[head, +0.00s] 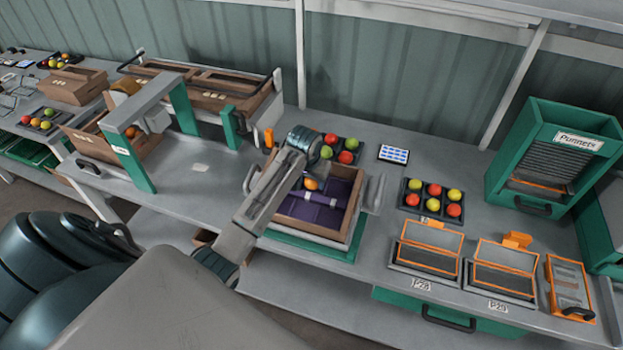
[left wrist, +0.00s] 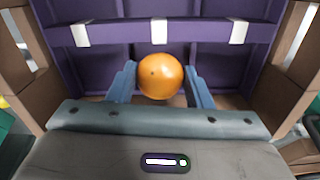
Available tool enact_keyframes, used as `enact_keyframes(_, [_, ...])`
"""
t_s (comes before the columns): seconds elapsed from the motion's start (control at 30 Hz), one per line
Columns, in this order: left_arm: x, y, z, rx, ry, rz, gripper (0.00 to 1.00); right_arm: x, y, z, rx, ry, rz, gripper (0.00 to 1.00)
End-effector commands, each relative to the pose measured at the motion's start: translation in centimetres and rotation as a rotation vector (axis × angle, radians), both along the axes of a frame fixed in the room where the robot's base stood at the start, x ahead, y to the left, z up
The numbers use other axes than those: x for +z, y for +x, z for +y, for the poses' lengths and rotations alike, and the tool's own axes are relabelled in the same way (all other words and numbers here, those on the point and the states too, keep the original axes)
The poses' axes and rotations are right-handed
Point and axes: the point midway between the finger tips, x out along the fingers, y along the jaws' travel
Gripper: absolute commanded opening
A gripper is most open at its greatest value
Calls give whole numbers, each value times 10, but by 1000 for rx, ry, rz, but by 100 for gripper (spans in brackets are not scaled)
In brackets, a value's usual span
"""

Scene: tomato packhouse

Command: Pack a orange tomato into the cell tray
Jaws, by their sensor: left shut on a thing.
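My left gripper (left wrist: 160,85) is shut on an orange tomato (left wrist: 160,75), with one blue finger on each side of it. The tomato also shows in the head view (head: 311,183), over the box. The purple cell tray (head: 334,217) lies inside a brown cardboard box, and its purple dividers with white clips show in the left wrist view (left wrist: 205,33). The tomato is in front of the dividers; whether it touches the tray floor I cannot tell. The arm hides the left part of the tray in the head view. My right gripper is not in view.
A black tray of red and green tomatoes (head: 347,158) stands behind the box. Another tomato tray (head: 411,208) stands to its right, near orange-framed stations (head: 425,255). A green "Punnets" rack (head: 497,165) is at the right. A green-legged arch (head: 140,178) stands left.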

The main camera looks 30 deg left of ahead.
Motion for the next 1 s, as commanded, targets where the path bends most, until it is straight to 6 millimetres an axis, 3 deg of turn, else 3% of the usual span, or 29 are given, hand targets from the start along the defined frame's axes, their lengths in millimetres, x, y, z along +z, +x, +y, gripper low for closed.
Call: enact_keyframes(1.0, [-9, 2, 1, 0, 0, 0, 35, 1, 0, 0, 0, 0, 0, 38])
